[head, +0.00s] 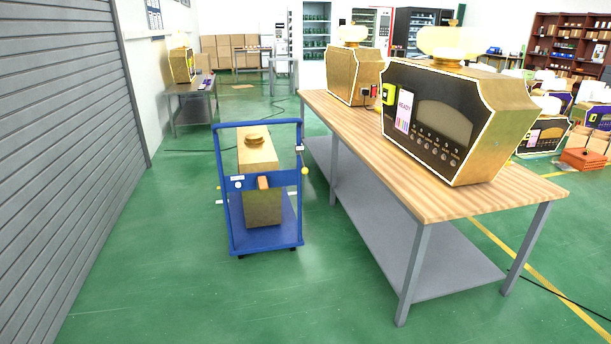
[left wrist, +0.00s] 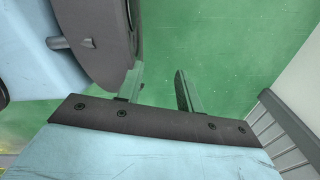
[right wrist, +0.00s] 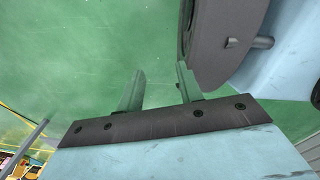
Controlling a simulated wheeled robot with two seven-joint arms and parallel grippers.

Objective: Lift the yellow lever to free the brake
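A blue trolley (head: 240,245) stands on the green floor in the middle of the head view. On its right post is a small yellow knob (head: 304,171), which may be the end of the yellow lever; its full shape is too small to make out. A white piece (head: 299,148) sits above it, and an orange block (head: 263,183) is on the blue crossbar. My left gripper (left wrist: 158,82) is open and empty over bare floor. My right gripper (right wrist: 158,80) is open and empty over floor. Neither gripper shows in the head view, apart from the trolley.
The trolley carries a tall gold machine (head: 257,157). A wooden-topped table (head: 440,200) with gold machines (head: 445,120) stands close on its right. A grey shutter wall (head: 60,130) is at the left. The floor in front of the trolley is clear.

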